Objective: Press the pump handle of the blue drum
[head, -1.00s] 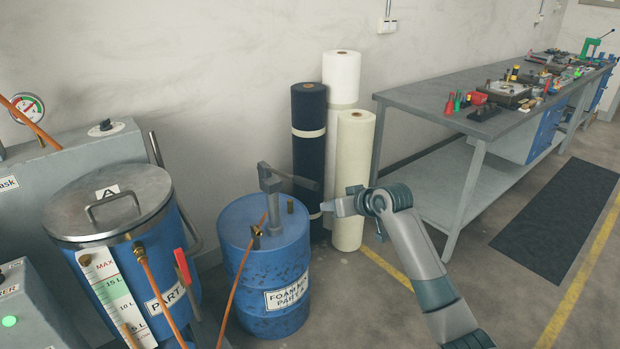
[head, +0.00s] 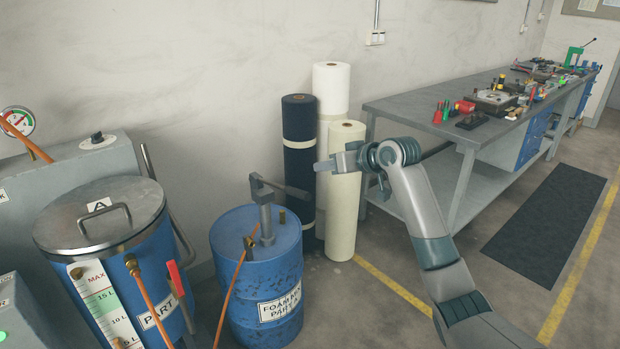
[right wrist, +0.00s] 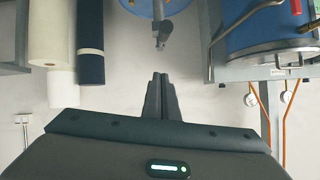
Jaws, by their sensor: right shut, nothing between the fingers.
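The blue drum (head: 240,285) stands on the floor left of centre in the head view, with a "FOAM" label on its side. A grey hand pump (head: 266,222) rises from its lid. Its pump handle (head: 290,190) points right, sloping slightly down in the picture. My right gripper (head: 321,166) is shut and empty, up and right of the handle's end in the picture, apart from it. In the right wrist view the shut fingertips (right wrist: 160,75) point toward the handle (right wrist: 163,36), with a gap between. My left gripper is not in view.
A lidded blue tank (head: 150,232) with hoses and a grey machine (head: 100,160) stand at left. Fabric rolls (head: 345,190) stand upright behind the gripper. A workbench (head: 420,107) with tools runs along the wall at right. A dark mat (head: 545,225) lies on the floor.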

